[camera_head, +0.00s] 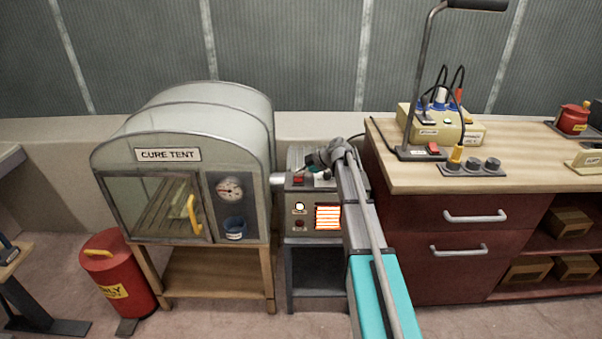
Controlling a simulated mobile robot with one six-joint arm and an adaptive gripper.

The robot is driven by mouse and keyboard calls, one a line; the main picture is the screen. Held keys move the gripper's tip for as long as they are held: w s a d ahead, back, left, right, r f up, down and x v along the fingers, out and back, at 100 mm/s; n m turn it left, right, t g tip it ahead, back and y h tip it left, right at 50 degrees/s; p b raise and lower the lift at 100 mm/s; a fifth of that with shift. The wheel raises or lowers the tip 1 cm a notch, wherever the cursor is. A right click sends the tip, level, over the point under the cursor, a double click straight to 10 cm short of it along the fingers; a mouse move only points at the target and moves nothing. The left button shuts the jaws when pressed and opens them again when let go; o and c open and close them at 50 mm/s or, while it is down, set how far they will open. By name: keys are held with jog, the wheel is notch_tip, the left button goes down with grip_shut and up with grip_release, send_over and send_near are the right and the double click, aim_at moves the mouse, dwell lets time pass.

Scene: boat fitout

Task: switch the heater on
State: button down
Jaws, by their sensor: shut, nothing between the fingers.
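The heater (298,238) is a grey box on a dark stand, joined to the right side of the cure tent (185,125). Its front grille (328,217) glows orange. A pale, bright round light (299,207) and a dark red round one (299,224) sit left of the grille. A small red switch (298,181) is on the top front edge; its position is too small to tell. My gripper (316,171) is shut and empty over the heater's top, just right of the red switch. I cannot tell whether it touches anything. My arm hides the heater's right side.
The tent's glass door has a yellow handle (193,214), with a gauge (229,189) beside it. A red bin (118,275) stands at left. A workbench (520,172) at right carries a lamp, a yellow power box (463,130) and knobs. Open floor lies in front.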

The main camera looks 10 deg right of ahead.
jog(key=shift+s+d, duration=0.1)
jog(key=shift+s, duration=0.05)
jog(key=shift+s, duration=0.7)
jog(key=shift+r, duration=0.2)
jog(key=r+p, duration=0.1)
jog(key=s+r+p, duration=0.1)
jog(key=r+p, duration=0.1)
jog(key=shift+s+a+r+p, duration=0.15)
jog(key=shift+s+a+p, duration=0.15)
jog(key=shift+p, duration=0.05)
jog(key=p+v, duration=0.6)
jog(key=v, duration=0.4)
jog(key=shift+s, duration=0.4)
